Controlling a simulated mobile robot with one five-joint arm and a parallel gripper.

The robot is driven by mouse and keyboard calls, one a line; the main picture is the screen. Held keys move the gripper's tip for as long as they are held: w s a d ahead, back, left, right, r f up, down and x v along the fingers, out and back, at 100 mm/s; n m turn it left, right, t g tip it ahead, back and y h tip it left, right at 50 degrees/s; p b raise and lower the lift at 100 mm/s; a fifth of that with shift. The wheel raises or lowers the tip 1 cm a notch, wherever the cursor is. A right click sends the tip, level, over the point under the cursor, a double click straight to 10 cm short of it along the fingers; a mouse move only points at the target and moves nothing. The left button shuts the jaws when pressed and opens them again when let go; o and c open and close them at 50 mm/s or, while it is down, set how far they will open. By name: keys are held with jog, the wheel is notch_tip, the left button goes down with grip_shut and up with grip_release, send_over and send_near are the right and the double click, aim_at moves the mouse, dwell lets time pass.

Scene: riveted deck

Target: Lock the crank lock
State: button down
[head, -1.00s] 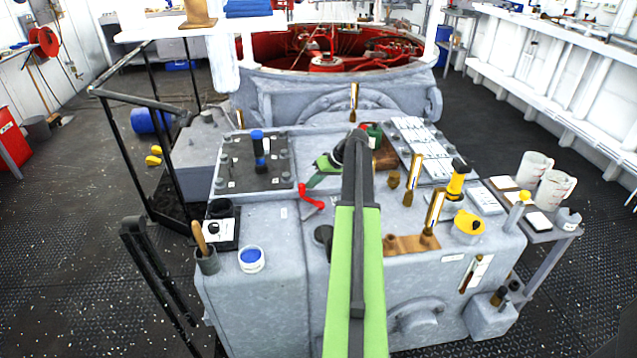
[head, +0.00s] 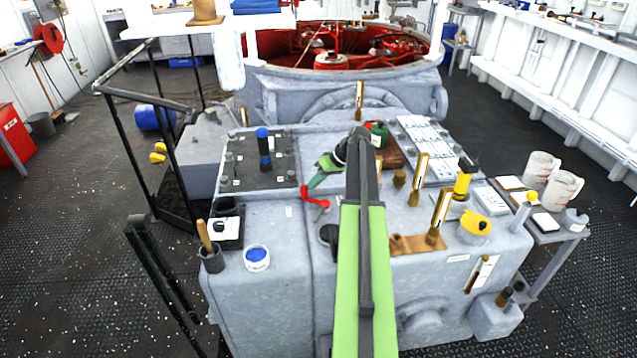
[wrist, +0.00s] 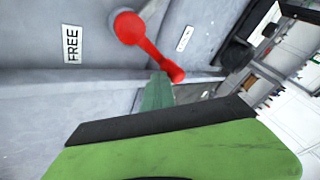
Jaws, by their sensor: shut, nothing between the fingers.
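The crank lock's red crank (head: 316,201) lies on the grey machine top, just left of my arm. In the wrist view the red crank (wrist: 150,47) has a round knob at its upper left and a short cylindrical end at its lower right. A "FREE" label (wrist: 72,45) is left of the crank. A second label (wrist: 184,38) is to its right, too small to read. My gripper (head: 314,184) is shut and empty, its green fingers right beside the crank. In the wrist view my gripper (wrist: 158,88) is by the cylindrical end; I cannot tell whether they touch.
A dark panel with a blue-topped post (head: 263,148) stands left of the crank. A blue-topped tin (head: 256,257) sits at the front left. The machine top just left of the crank is clear.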

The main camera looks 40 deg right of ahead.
jog(key=shift+s+a, duration=0.15)
jog(key=shift+a, duration=1.25)
jog(key=shift+w+d, duration=0.25)
jog(key=shift+d, duration=0.2)
jog(key=shift+w+d, duration=0.3)
jog(key=shift+d, duration=0.35)
jog(key=shift+w+d, duration=0.25)
jog(key=shift+d, duration=0.35)
jog(key=s+d+r+p, duration=0.1)
jog(key=d+r+p, duration=0.5)
jog(key=r+p, duration=0.2)
jog(key=shift+s, duration=0.35)
